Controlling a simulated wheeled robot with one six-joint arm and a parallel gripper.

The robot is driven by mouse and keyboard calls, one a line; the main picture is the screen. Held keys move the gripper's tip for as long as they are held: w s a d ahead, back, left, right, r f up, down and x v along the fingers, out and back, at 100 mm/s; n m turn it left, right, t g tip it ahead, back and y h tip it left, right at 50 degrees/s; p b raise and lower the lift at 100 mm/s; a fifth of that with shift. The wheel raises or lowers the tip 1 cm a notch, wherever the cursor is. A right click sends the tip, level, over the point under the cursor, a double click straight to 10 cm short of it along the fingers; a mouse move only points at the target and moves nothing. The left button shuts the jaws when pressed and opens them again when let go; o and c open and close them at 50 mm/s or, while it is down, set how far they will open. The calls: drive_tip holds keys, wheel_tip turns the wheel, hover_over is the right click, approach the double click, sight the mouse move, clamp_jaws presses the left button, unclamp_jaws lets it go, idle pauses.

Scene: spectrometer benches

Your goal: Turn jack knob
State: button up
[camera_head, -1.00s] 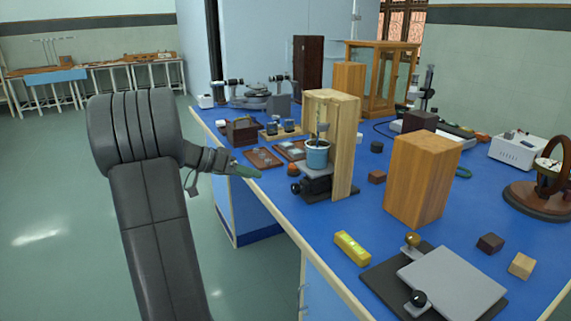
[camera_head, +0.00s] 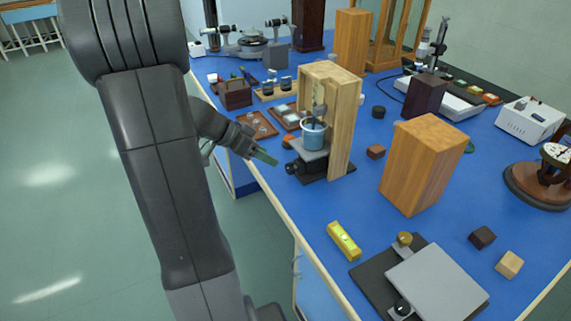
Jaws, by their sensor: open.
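A small jack with a dark base (camera_head: 325,179) stands by the bench's left edge, carrying a blue beaker (camera_head: 313,134) inside a wooden frame. Its black knob (camera_head: 291,168) faces left. My gripper (camera_head: 266,158), with green fingertips, is just left of that knob, apart from it in the picture; the depth between them is hard to tell. It is open and empty, though the gap is not clear at this size. A second, larger jack with a grey top plate (camera_head: 437,284) lies low at the front, with a brass knob (camera_head: 404,239) and a black knob (camera_head: 402,308).
A yellow level (camera_head: 343,241) lies near the bench edge. A tall wooden block (camera_head: 427,165) stands right of the frame. Small trays (camera_head: 257,124) and a dark box (camera_head: 235,93) lie behind my gripper. Open floor is to the left.

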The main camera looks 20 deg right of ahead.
sight(287, 167)
drive_tip(key=x, duration=0.8)
drive_tip(key=shift+d+f, duration=0.2)
drive_tip(key=c, duration=1)
